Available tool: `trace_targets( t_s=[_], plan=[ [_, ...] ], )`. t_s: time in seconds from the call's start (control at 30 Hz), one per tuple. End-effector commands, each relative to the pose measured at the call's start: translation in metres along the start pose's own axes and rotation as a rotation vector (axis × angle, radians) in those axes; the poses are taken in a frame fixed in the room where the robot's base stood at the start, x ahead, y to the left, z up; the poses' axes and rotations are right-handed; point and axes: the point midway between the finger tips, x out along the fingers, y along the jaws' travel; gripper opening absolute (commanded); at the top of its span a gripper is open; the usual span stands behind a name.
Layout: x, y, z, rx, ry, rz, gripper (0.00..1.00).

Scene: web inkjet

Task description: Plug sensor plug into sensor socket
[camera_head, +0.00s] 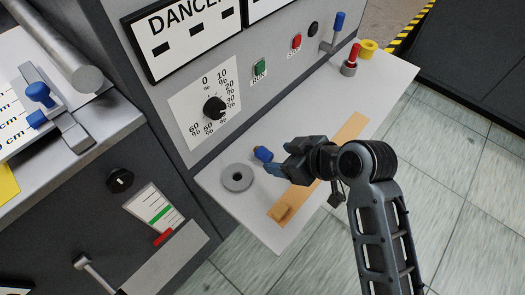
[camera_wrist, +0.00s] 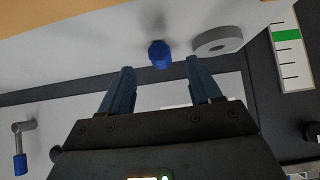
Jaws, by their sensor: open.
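A small dark blue piece (camera_head: 263,154), seemingly the sensor plug, is on the light grey shelf in the head view. It also shows in the wrist view (camera_wrist: 159,54), just ahead of the gap between my fingers. My gripper (camera_head: 279,158) is open and empty, low over the shelf, with its blue-grey fingers pointing toward the blue piece. My gripper's two fingertips (camera_wrist: 160,67) are apart in the wrist view, one on either side of the piece's line. A flat grey ring (camera_head: 230,183) with a hole lies left of the blue piece. I cannot tell which thing is the sensor socket.
An orange-tan strip (camera_head: 345,133) runs along the shelf (camera_head: 255,222) under my arm, with a small tan block (camera_head: 281,213) near its front end. A red-topped grey piece (camera_head: 350,62) and a yellow ring (camera_head: 368,47) stand at the far end. The control panel (camera_head: 262,100) rises behind the shelf.

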Motion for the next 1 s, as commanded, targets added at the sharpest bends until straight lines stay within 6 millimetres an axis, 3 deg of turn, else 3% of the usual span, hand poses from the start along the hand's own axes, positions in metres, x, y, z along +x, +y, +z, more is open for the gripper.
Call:
trace_targets(
  t_s=[0.4,0.67,1.0],
  plan=[
    [0.050,0.000,-0.007,-0.001,0.001,0.000,0.63],
    [0.053,0.000,-0.006,0.000,0.000,0.002,0.63],
    [0.052,0.000,-0.006,0.001,0.001,0.002,0.33]
  ],
)
